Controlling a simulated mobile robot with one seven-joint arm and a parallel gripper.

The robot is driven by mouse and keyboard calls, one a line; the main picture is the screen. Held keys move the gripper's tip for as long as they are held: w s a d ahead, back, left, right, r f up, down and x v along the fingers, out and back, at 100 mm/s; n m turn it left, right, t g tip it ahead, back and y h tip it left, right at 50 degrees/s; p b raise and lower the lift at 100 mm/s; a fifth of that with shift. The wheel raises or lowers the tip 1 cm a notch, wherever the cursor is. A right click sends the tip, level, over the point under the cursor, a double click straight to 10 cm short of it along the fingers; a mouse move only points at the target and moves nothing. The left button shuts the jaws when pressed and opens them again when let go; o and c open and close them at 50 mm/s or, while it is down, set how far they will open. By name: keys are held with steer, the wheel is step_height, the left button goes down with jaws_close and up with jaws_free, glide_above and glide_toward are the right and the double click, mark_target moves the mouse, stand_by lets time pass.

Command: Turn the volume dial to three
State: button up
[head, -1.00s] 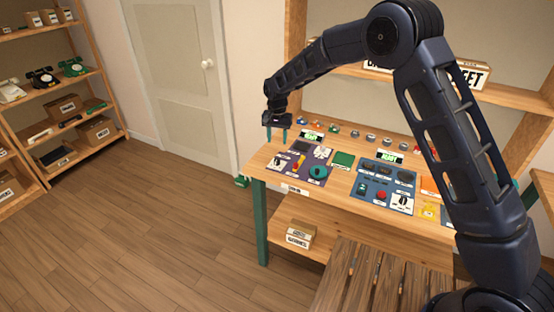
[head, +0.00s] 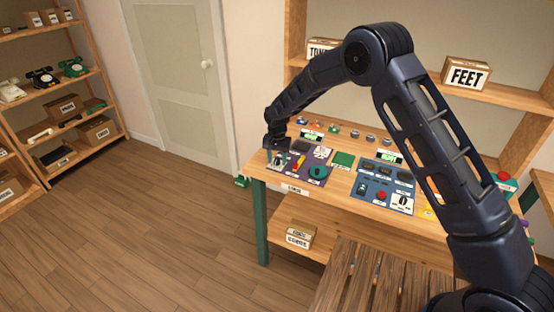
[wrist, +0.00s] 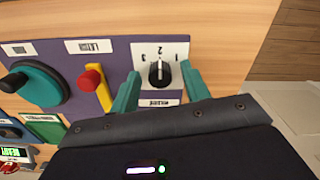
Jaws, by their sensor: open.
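The volume dial (wrist: 159,72) is a black knob on a white plate marked 1, 2 and 3 in the wrist view. Its white pointer line appears to face the 2. The plate sits at one end of a purple panel (wrist: 65,62), which also shows in the head view (head: 309,179). My gripper (wrist: 161,71) is open, with one teal finger on each side of the knob. I cannot tell whether the fingers touch it. In the head view my gripper (head: 276,150) is low over the panel's left end and hides most of the dial.
Beside the dial are a yellow slot with a red knob (wrist: 91,80) and a round teal dial (wrist: 40,84). A blue panel (head: 372,193) with more controls lies to the right on the wooden table. Floor (head: 150,230) is clear at the left.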

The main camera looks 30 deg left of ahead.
steer(key=c, duration=1)
steer(key=shift+n, duration=0.4)
steer(key=n, duration=0.3)
steer(key=shift+n, duration=0.4)
steer(key=n, duration=0.5)
steer(key=shift+w, duration=0.1)
steer(key=o, duration=1)
